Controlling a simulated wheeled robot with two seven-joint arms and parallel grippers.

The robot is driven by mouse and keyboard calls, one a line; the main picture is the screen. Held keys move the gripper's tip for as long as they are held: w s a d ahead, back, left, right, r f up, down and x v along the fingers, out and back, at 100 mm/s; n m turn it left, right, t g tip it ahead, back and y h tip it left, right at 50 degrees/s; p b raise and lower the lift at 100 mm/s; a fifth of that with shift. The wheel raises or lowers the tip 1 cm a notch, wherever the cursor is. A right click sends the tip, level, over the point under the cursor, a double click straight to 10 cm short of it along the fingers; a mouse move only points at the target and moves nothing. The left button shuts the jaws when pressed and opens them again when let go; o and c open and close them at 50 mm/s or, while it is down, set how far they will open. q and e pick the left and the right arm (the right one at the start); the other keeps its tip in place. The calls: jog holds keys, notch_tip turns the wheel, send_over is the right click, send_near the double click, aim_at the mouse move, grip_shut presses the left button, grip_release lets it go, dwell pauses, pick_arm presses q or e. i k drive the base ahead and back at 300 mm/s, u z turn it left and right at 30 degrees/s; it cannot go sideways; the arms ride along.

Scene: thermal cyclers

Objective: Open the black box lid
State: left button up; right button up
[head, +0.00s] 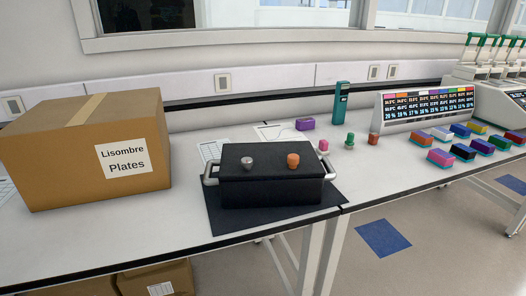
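The black box (270,192) stands on a dark mat (226,222) on the white bench, near its front edge. Its flat black lid (240,175) is closed. A grey knob (247,162) and an orange knob (293,160) stand on top of the lid. A light metal handle (209,175) sticks out on the left side and another (329,171) on the right side. Neither of my grippers shows in the head view.
A large cardboard box (60,150) labelled Lisombre Plates stands to the left. Small coloured stoppers (349,141), a teal upright device (340,103) and a purple block (305,124) stand behind and right. A display panel (425,108) and several coloured blocks (463,151) are farther right. White paper (213,150) lies behind the black box.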

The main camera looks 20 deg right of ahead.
aim_at(290, 159)
jog(key=k, duration=0.5)
jog(key=z, duration=1.95)
jog(key=i, duration=1.2)
jog(key=u, duration=2)
